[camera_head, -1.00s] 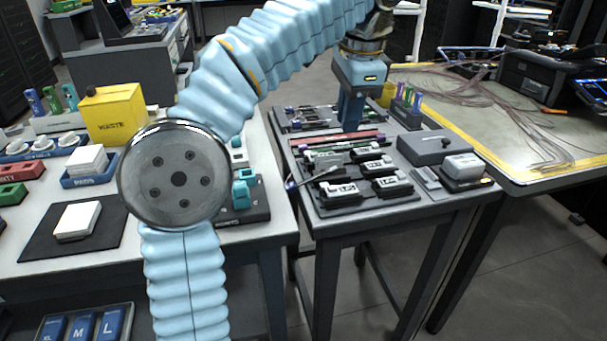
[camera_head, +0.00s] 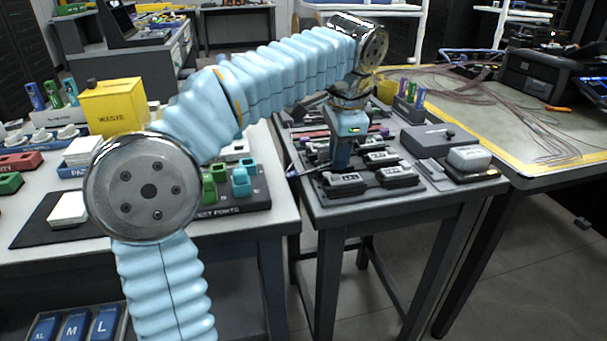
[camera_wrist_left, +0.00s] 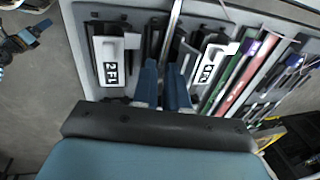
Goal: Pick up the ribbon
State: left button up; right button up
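I cannot make out a ribbon for sure. A thin pale strip (camera_wrist_left: 173,28) runs toward my fingertips in the left wrist view, between two white-labelled holders, the left one (camera_wrist_left: 111,60) and the right one (camera_wrist_left: 209,64). My left gripper (camera_head: 341,162) is low over the dark tray of holders on the middle table, its fingertips partly hidden in the head view. In the left wrist view, its two blue fingers (camera_wrist_left: 163,70) stand a small gap apart. I cannot tell whether the strip lies between them or beneath them. My right gripper is not in view.
White-labelled holders (camera_head: 346,181) lie close around the gripper. Green and red strips (camera_wrist_left: 231,84) lie to its right in the wrist view. A grey box (camera_head: 430,141) stands right of the tray. The left table holds a yellow waste bin (camera_head: 113,113) and a teal fixture (camera_head: 241,182).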

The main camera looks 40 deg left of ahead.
pick_arm(q)
jog(key=shift+x, duration=0.95)
grip_shut()
jog(key=shift+a+r, duration=0.1)
jog(key=shift+r, duration=0.55)
notch_tip(320, 180, up, 3)
jog(key=shift+w+f+p, duration=0.1)
jog(key=shift+f+p, duration=0.1)
jog(key=shift+p, duration=0.45)
jog(key=s+d+r+p, duration=0.2)
jog(key=s+d+r, duration=0.6)
jog(key=d, duration=0.3)
jog(key=shift+s+r, duration=0.3)
jog(key=shift+r, duration=0.45)
